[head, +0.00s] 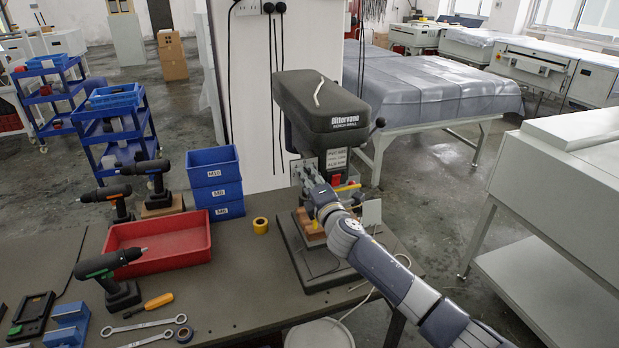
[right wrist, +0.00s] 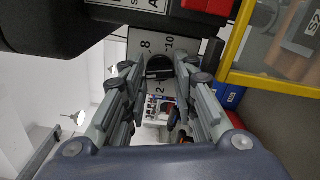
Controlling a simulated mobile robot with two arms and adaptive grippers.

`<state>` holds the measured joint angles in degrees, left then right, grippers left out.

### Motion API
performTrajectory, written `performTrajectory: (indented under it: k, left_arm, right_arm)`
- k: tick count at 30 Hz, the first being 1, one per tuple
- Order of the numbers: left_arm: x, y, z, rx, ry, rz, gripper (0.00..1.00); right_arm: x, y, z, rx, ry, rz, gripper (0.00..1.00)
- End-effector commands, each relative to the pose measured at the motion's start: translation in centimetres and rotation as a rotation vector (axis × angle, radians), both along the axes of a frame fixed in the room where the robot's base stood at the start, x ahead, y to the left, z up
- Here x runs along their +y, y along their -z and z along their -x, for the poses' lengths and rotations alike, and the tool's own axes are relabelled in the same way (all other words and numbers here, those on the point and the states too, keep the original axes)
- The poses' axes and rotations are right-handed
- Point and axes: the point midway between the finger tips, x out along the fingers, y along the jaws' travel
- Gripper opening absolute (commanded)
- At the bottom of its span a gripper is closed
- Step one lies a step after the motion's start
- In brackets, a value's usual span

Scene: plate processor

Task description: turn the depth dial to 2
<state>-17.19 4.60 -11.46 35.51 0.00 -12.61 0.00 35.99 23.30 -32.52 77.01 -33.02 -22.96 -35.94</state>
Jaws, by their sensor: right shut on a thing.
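The depth dial (right wrist: 159,66) is a dark round knob on a light plate in the right wrist view. The numbers 8, 10 and 2 show around it; I cannot tell where its pointer stands. My right gripper (right wrist: 156,66) is shut on the dial, a finger on each side. In the head view the right gripper (head: 307,178) is at the front left of the drill press (head: 322,112), below its dark head. It hides the dial there. My left gripper is not in view.
A yellow-framed guard (right wrist: 275,85) is close to the right finger in the wrist view. On the bench (head: 235,290) are a red tray (head: 160,245), blue bins (head: 215,182), several cordless drills, yellow tape (head: 260,225), and wrenches (head: 140,328).

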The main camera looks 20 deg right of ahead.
Motion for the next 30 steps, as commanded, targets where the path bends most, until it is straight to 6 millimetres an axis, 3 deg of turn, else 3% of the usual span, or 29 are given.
performTrajectory:
  k: [30]
  left_arm:
    - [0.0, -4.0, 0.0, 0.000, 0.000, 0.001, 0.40]
  right_arm:
    - [-0.1, -0.1, 0.0, -0.031, 0.000, 0.968, 0.03]
